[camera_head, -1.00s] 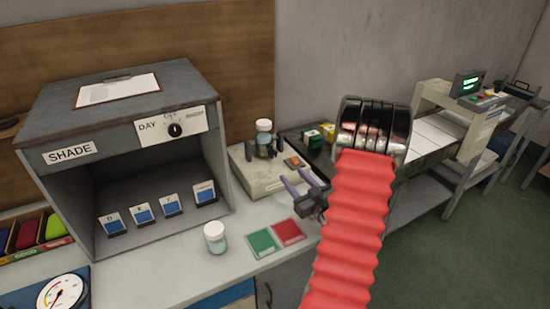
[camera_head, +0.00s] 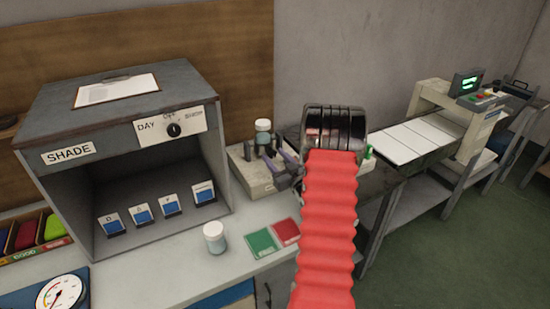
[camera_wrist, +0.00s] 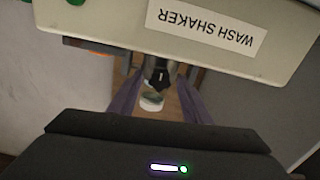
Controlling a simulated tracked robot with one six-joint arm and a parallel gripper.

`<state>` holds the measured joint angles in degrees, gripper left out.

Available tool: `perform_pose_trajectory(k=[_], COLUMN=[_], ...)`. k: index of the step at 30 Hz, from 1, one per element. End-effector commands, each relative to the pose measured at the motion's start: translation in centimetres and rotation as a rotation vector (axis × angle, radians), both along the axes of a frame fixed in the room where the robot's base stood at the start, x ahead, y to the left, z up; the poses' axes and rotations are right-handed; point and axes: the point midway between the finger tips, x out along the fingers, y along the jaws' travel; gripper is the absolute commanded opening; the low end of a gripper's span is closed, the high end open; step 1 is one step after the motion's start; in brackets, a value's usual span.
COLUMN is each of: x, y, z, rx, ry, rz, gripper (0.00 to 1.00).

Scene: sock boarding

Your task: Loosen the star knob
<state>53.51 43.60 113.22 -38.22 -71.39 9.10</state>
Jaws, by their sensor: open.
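The wash shaker (camera_head: 258,180) is a pale box on the counter, with a white-capped jar (camera_head: 263,132) in a dark clamp on top. In the wrist view the shaker's label (camera_wrist: 205,27) appears upside down. A small dark part (camera_wrist: 158,74), which looks like the star knob, stands in front of the jar (camera_wrist: 152,103). My gripper (camera_head: 273,155) is at the shaker's top, its purple fingers apart. In the wrist view the fingers (camera_wrist: 158,84) lie either side of the dark knob; I cannot tell whether they touch it. The knob is not distinct in the head view.
A shade cabinet (camera_head: 110,115) stands left of the shaker. A loose jar (camera_head: 215,238) and green (camera_head: 262,243) and red (camera_head: 286,232) pads lie on the counter in front. A machine with a white bed (camera_head: 425,135) is at the right. My red-sleeved arm hides the counter behind it.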

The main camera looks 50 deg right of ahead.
Motion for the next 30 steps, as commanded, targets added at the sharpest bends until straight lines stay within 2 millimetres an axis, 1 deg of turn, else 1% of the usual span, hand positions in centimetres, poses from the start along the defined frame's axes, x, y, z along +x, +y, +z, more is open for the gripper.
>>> perform_pose_trajectory(k=[3,11,27,28,30], x=[0.5,0.56,0.57,0.57,0.57], y=[-0.1,-0.1,-0.06,-0.06,-0.05], z=[0.0,0.01,0.01,0.01,0.01], rx=[0.0,0.0,0.0,0.0,0.0], ry=[0.0,0.0,0.0,0.0,0.0], rz=[0.001,0.001,0.001,0.001,0.002], gripper=[0.44,0.44,0.06,0.04,0.04])
